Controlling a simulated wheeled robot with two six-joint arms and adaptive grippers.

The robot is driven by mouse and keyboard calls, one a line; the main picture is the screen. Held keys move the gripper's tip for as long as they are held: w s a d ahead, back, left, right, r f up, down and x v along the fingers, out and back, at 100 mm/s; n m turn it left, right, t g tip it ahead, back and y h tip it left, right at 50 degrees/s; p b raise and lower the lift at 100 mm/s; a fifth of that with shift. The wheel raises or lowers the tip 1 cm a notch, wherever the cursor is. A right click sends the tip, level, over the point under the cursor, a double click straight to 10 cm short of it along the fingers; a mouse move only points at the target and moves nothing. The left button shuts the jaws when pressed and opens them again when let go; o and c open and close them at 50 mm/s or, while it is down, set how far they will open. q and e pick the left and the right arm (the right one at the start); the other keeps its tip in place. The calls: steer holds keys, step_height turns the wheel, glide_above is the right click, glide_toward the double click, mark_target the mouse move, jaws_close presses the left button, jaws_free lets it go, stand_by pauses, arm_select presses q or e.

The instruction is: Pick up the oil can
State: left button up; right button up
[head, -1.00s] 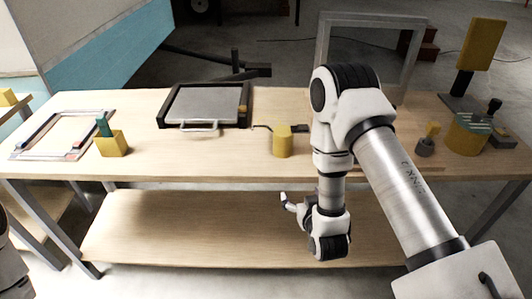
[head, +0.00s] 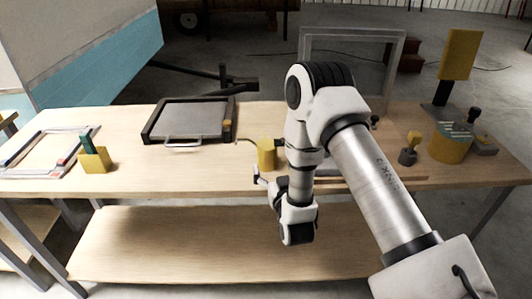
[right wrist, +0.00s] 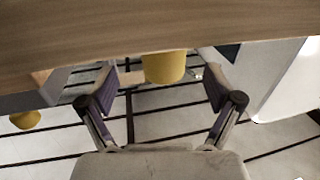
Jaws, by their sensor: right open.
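The oil can (head: 266,154) is a small yellow cylinder with a thin dark spout pointing left. It stands upright near the front edge of the wooden workbench (head: 215,182). My right gripper (head: 262,178) is just in front of and below it at the bench edge, mostly hidden behind my wrist in the head view. In the right wrist view, the right gripper (right wrist: 163,88) is open, and the yellow can (right wrist: 163,67) shows between its fingers, beyond the tips and partly hidden by the bench edge. I cannot see contact. My left gripper is out of view.
A dark-framed tray (head: 190,122) lies left of the can. A yellow block with a green top (head: 94,160) and a white frame (head: 40,155) lie further left. A grey upright frame (head: 304,48) stands behind my arm. A yellow drum (head: 450,143) is at right.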

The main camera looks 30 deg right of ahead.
mark_target(269, 160)
steer(key=p+x, duration=0.1)
steer(key=x, duration=0.4)
steer(key=shift+w, duration=0.35)
steer(key=shift+a, duration=0.1)
steer(key=c, duration=1.3)
steer(key=shift+r, duration=0.15)
